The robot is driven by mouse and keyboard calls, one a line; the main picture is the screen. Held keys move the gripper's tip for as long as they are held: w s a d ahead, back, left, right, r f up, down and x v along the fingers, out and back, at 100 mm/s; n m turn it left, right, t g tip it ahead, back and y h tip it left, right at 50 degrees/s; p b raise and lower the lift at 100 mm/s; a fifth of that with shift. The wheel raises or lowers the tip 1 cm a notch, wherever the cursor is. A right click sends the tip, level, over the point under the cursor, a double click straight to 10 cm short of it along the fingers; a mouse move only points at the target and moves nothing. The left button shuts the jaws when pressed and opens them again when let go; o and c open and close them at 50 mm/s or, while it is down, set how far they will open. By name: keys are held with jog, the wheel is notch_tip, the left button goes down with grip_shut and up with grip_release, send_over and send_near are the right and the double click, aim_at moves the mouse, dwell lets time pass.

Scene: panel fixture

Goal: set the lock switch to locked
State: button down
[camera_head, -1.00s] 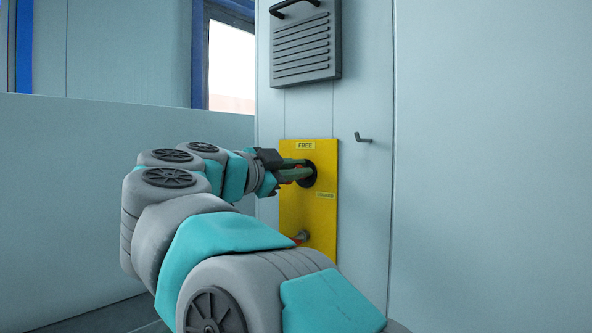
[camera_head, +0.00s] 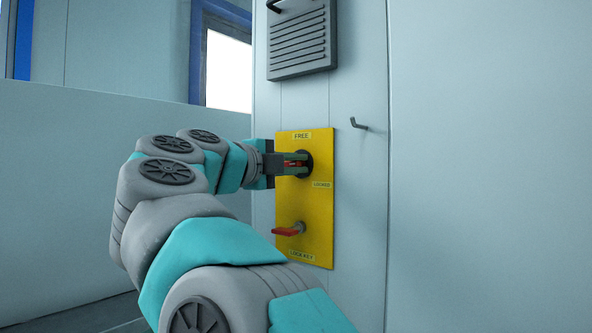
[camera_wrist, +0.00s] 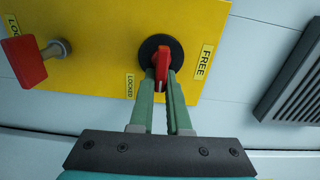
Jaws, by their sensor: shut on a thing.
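The lock switch is a red handle on a round black base, near the top of a yellow panel (camera_head: 318,210). The red handle (camera_wrist: 161,66) shows between my fingertips in the wrist view. My gripper (camera_head: 295,163) is shut on it, with one green finger on each side. The FREE label (camera_head: 302,135) is above the switch, and the LOCKED label (camera_head: 321,184) is at its lower right. In the wrist view, FREE (camera_wrist: 203,62) is right of the switch and LOCKED (camera_wrist: 130,87) is at its lower left. My fingers partly hide the handle, so its exact angle is hard to tell.
A second red handle (camera_head: 287,231) sticks out low on the panel, above a LOCK KEY label (camera_head: 301,256). A grey louvred box (camera_head: 300,45) with a black handle is above the panel. A small hook (camera_head: 358,124) is on the wall to the right.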

jog(key=shift+f+m, duration=0.15)
jog(key=shift+m, duration=0.15)
jog(key=c, duration=0.9)
grip_release()
jog(key=shift+s, duration=0.1)
jog(key=v, duration=0.7)
jog(key=shift+s+a, duration=0.25)
